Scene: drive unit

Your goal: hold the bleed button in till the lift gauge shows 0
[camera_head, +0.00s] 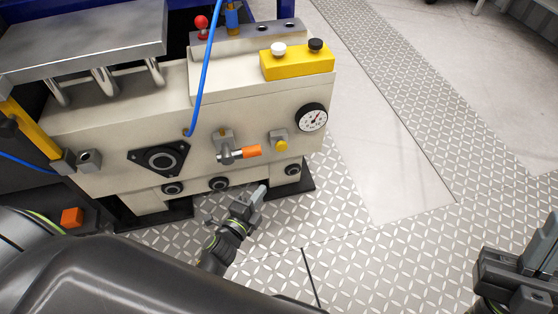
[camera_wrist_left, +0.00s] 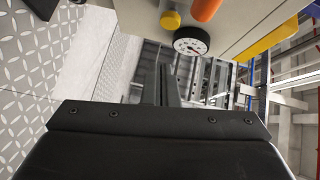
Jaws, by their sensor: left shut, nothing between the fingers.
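The bleed button, a yellow knob (camera_head: 281,146) on a small grey mount, sits on the front of the cream drive unit. It also shows at the top of the left wrist view (camera_wrist_left: 171,19). The lift gauge (camera_head: 312,117), a white dial with a black rim, is right of it and shows in the wrist view (camera_wrist_left: 191,41). Its needle points up and right in the head view; the figure is too small to read. My left gripper (camera_head: 261,192) is shut and empty, below and in front of the button, apart from it. My right gripper (camera_head: 540,243) is partly cut off at lower right.
An orange-handled lever (camera_head: 240,153) is just left of the button. A yellow block (camera_head: 297,63) with black and white knobs sits above. A blue hose (camera_head: 208,65) hangs down the unit's front. Tread-plate floor (camera_head: 390,265) lies clear in front and right.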

